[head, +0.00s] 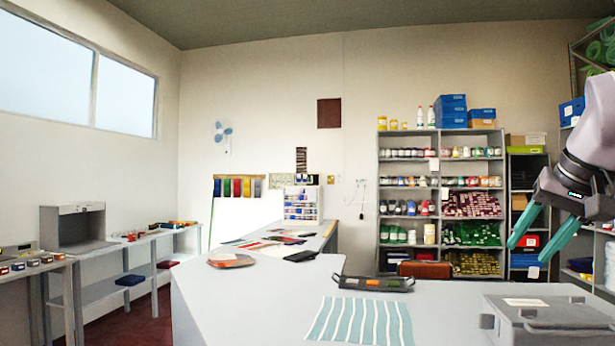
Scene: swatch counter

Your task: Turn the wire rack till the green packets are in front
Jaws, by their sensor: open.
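My gripper (531,250) is at the right side of the head view, pointing down, with its two teal fingers spread apart and nothing between them. It is in the air above the right part of the counter. I cannot make out a wire rack that turns. Green packets (472,235) lie in a row on a low shelf of the grey shelving at the back, beside dark red packets (472,205) above and yellowish ones (474,263) below. These sit well behind the counter.
The grey counter (250,300) holds a striped cloth (361,321), a dark tray (373,283), a grey lidded case (550,318) and a phone-like dark object (300,256). A white drawer unit (302,204) stands at its far end. Low benches (100,265) line the left wall.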

